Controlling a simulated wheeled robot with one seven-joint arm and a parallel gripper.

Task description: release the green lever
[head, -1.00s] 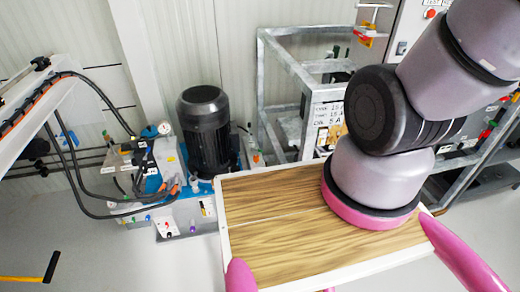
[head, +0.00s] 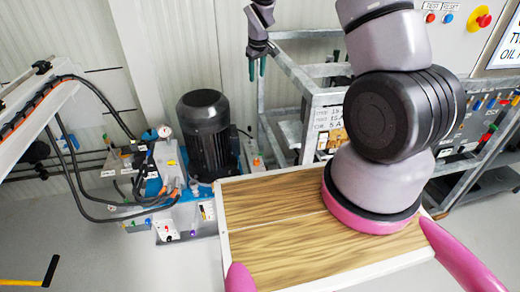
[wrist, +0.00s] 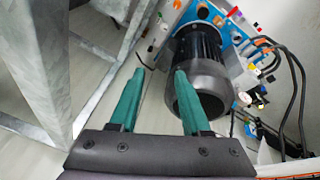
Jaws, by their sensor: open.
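My gripper (head: 257,67) is at the top middle of the head view, raised in front of the metal frame and above the black motor. Its two teal fingers are apart with nothing between them; they also show in the wrist view (wrist: 160,72). The blue pump unit (head: 152,186) is at the left in the head view, with small coloured knobs and fittings. In the wrist view the pump unit (wrist: 238,42) lies at the upper right, beyond the fingertips and clear of them. I cannot make out which small part is the green lever.
The black motor (head: 207,135) stands beside the pump unit and shows close beyond the right finger in the wrist view (wrist: 198,75). A grey metal frame (head: 285,62) stands at the back. Black hoses (head: 75,165) loop at the left. A wood-topped tray (head: 270,205) is in front.

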